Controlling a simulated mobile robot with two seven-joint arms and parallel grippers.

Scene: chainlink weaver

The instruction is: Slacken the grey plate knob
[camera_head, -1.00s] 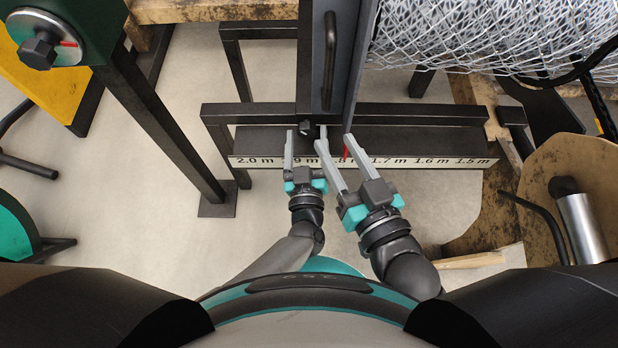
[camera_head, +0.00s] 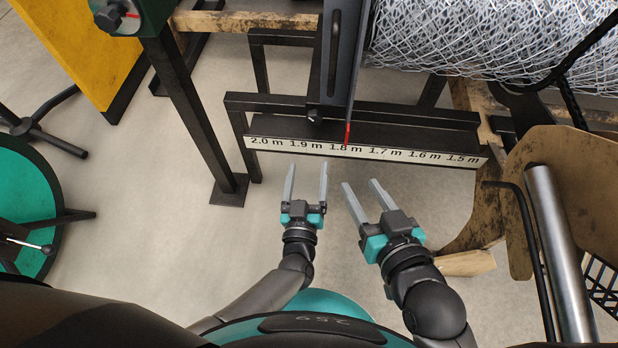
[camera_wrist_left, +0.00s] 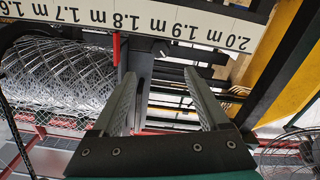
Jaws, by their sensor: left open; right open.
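A red pointer (camera_head: 347,134) marks about 1.8 m on the white ruler (camera_head: 365,151). My left gripper (camera_head: 308,166) is open and empty, its fingers pointing toward the knob but short of the ruler. My right gripper (camera_head: 360,184) is open and empty to its right, also clear of the ruler.
A roll of wire mesh (camera_head: 480,45) lies at the back right. A worn wooden panel (camera_head: 560,170) and metal cylinder (camera_head: 560,250) are at the right.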

